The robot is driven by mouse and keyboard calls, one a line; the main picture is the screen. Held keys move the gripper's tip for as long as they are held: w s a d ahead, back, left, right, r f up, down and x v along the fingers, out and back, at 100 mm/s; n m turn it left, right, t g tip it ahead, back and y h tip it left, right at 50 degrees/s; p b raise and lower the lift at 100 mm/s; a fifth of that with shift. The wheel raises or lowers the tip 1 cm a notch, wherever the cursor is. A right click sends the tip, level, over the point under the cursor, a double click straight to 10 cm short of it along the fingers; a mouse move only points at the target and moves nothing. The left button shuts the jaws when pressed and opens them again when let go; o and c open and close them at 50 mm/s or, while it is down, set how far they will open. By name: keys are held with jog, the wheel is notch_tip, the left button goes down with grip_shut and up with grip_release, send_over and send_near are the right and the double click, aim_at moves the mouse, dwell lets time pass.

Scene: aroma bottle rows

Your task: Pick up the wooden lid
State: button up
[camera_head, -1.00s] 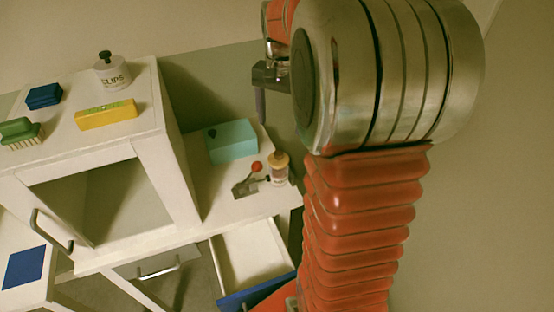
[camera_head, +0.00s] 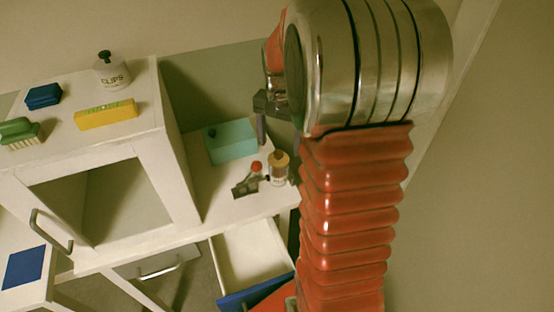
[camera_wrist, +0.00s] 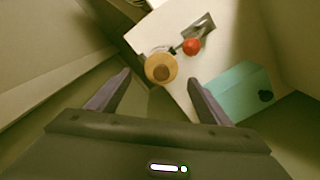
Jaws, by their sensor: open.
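The wooden lid (camera_wrist: 161,67) is round and light brown with a darker knob, seen from above in the wrist view. It sits on a small labelled jar, and it also shows in the head view (camera_head: 278,160). My gripper (camera_wrist: 158,82) is open and empty. In the wrist view its two dark fingers point toward the lid, which appears just beyond and between the tips, apart from them. In the head view my gripper (camera_head: 262,138) is partly hidden by my arm, behind and above the jar.
A grey metal tool with a red ball (camera_wrist: 191,46) lies close beside the jar. A teal box (camera_wrist: 238,88) stands nearby on the white counter. An open drawer (camera_head: 252,258) is below, and a white cabinet (camera_head: 170,165) stands to the left.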

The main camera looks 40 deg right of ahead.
aim_at(278, 152)
jog(key=f, duration=0.5)
jog(key=shift+a, duration=0.2)
dwell(0.3)
jog(key=c, duration=1.1)
jog(key=shift+w+r, duration=0.1)
notch_tip(278, 152, up, 10)
jog(key=shift+f, duration=0.1)
dwell(0.5)
